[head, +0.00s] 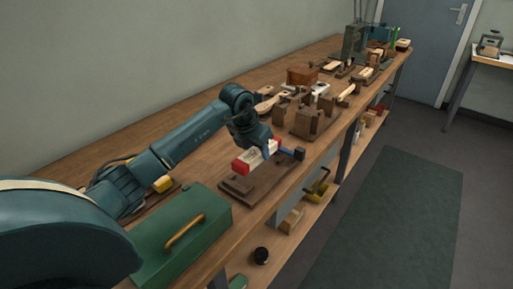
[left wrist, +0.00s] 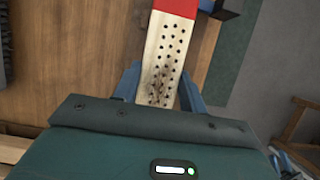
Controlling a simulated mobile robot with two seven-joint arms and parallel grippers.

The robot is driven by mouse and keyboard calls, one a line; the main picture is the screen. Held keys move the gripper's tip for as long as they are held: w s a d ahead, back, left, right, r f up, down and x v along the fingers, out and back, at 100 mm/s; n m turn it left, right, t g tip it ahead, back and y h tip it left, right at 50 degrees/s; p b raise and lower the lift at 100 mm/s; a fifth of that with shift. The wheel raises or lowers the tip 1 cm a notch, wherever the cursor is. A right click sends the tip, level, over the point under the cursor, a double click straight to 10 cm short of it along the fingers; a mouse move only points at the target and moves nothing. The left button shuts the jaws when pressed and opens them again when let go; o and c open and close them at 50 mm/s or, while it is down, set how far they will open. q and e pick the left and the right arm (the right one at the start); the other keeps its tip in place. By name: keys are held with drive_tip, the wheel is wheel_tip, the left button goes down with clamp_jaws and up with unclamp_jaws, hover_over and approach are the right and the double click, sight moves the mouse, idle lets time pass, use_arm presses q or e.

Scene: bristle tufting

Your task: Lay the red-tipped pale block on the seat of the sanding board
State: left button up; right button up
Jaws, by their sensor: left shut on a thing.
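My left gripper (head: 262,152) is shut on the pale block (head: 255,157), which has red ends. In the left wrist view the block (left wrist: 165,50) lies between my blue fingers (left wrist: 160,88), its pale face dotted with rows of dark holes and one red end at the top. The block is held over a dark brown wooden board (head: 266,181) with raised blocks on it, which looks like the sanding board. I cannot tell whether the block touches it. The seat is not clearly seen. My right gripper is not in view.
A green toolbox (head: 185,240) with a tan handle stands nearer on the bench. A dark cube (head: 299,154) with a blue bar is close right of the block. Dark wooden fixtures (head: 312,120) and several tools stand farther along. The bench's front edge is close on the right.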

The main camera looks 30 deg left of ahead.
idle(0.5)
use_arm(q)
drive_tip(key=shift+f+b, duration=1.4)
drive_tip(key=shift+f, duration=0.6)
drive_tip(key=shift+f, duration=0.35)
drive_tip(key=o, duration=1.6)
drive_tip(key=shift+c, duration=0.2)
drive_tip(key=shift+r, duration=0.1)
drive_tip(key=shift+p+v, duration=2.75)
drive_tip(key=shift+v, duration=1.15)
drive_tip(key=shift+s, duration=0.1)
drive_tip(key=shift+d, duration=0.1)
